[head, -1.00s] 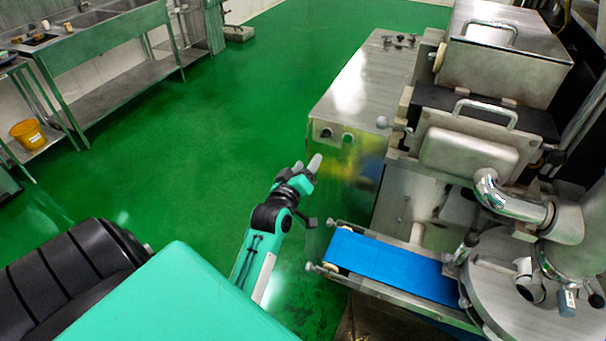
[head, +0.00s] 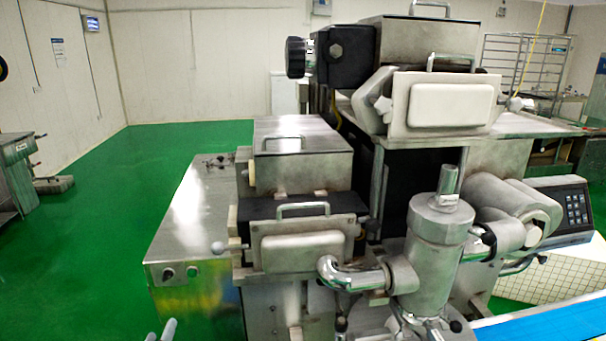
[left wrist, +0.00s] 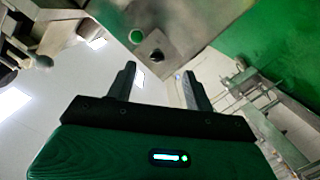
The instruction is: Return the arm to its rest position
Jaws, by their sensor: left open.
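My left gripper (head: 161,332) shows only as grey fingertips at the bottom edge of the head view, left of centre. The rest of that arm is out of the picture. In the left wrist view the gripper (left wrist: 158,85) has its two dark fingers spread apart, with nothing between them. Past the fingers is a metal panel with a green button (left wrist: 135,37) and a dark knob. The distance to that panel is hard to judge. My right gripper is in neither current view.
The steel encrusting machine (head: 300,250) fills the middle and right of the head view, with a pipe and upright cylinder (head: 437,235) in front. A blue belt (head: 550,325) lies at bottom right. Open green floor (head: 110,240) spreads to the left.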

